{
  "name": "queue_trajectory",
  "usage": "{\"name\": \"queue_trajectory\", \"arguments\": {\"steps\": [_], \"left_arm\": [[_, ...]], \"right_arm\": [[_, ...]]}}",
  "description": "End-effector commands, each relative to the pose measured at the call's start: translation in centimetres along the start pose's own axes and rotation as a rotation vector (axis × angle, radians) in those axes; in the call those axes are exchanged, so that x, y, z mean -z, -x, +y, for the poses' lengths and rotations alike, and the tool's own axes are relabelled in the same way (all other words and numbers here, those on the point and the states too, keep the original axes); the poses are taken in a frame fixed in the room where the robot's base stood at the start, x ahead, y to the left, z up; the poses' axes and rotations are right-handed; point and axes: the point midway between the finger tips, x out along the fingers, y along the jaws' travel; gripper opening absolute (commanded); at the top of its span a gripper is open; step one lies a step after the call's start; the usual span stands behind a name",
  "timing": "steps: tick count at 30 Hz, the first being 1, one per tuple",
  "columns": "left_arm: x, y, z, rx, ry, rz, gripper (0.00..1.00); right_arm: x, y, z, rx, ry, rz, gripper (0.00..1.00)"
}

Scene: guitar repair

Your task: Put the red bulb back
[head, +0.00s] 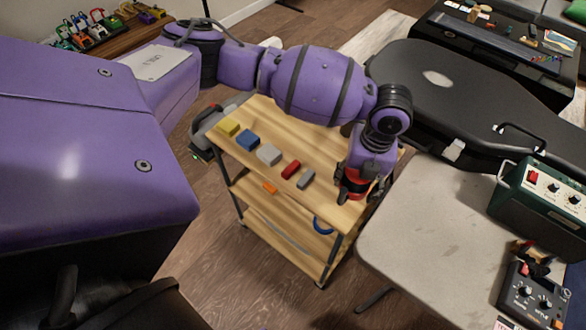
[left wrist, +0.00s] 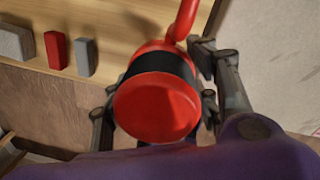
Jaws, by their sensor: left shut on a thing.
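The red bulb (left wrist: 157,108) is a red rounded cylinder with a black band, and a thin curved red piece rises from it in the left wrist view. My left gripper (left wrist: 158,95) is shut on it, with a grey finger on each side. In the head view, my left gripper (head: 354,193) points down at the right end of the wooden cart (head: 300,205). The bulb (head: 353,179) shows there as red between the dark fingers, partly hidden by the wrist. I cannot tell whether it touches the cart top. My right gripper is not in view.
On the cart top stand a yellow block (head: 228,127), a blue block (head: 248,139), a light grey block (head: 268,154), a red block (head: 291,170) and a dark grey block (head: 306,179). A pale table (head: 430,235) with a green amplifier (head: 545,195) and a black guitar case (head: 450,95) are at right.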

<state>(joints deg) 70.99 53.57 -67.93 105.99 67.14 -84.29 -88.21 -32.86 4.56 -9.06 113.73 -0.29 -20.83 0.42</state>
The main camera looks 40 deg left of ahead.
Motion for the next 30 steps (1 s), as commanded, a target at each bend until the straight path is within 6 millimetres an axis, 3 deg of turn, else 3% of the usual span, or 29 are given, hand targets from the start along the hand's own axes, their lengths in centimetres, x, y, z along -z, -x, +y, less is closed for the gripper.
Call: {"name": "queue_trajectory", "arguments": {"steps": [8,15,26,27,30], "left_arm": [[-1.1,-1.8,0.9,0.001,0.001,0.0,0.16],[-1.3,-5.0,0.9,0.001,0.001,0.0,0.16],[-1.4,-5.3,0.8,0.003,0.0,-0.003,0.16],[-1.4,-5.5,0.8,0.003,0.0,-0.003,0.56],[-1.4,-5.4,0.8,0.003,0.0,-0.003,0.69]], "right_arm": [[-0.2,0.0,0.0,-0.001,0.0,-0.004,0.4],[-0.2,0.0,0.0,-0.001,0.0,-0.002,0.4],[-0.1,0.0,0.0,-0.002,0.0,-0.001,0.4],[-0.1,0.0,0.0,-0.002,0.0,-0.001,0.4],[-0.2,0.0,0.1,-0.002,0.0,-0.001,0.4]]}}
